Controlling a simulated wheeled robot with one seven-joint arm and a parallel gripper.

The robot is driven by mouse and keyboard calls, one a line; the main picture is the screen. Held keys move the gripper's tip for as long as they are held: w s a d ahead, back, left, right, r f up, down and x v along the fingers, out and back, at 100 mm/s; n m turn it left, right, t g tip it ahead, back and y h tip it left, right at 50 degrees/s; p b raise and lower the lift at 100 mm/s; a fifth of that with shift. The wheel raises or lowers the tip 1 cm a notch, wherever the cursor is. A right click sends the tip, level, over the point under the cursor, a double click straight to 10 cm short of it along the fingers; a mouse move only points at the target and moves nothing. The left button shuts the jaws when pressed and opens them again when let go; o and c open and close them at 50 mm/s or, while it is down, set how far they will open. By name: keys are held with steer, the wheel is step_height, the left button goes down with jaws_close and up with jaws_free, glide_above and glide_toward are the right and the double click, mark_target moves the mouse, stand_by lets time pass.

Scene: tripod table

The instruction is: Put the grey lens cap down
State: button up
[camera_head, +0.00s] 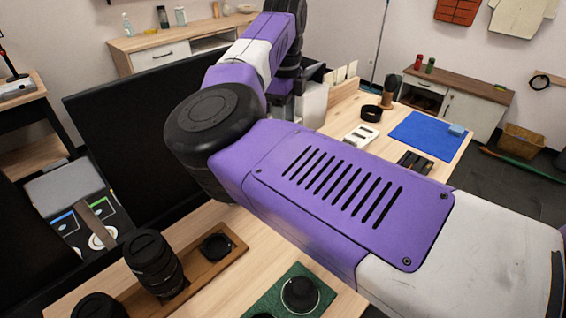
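I cannot pick out a grey lens cap with certainty. A dark round cap-like piece (217,246) lies in a wooden tray (236,262) at the bottom left, beside an upright black lens (152,260). Another dark round piece with a pale rim (300,293) is on a green mat (262,303) at the bottom. My purple and white arm crosses the middle of the view and bends up and back. My gripper is hidden behind the arm, so its fingers and anything in them do not show.
On the far right of the wooden table are a blue mat (420,138) with a light blue block (457,130), a black ring (371,113), a white slotted holder (361,137) and a dark holder (415,163). A large black panel (120,130) stands at left.

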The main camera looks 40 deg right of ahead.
step_height(320, 180, down, 13)
steer(key=shift+f, duration=0.15)
stand_by(0.4)
steer(key=shift+s+f, duration=0.1)
steer(key=shift+f, duration=0.05)
steer(key=o, duration=1.5)
step_height(320, 180, up, 12)
steer(key=shift+r, duration=0.15)
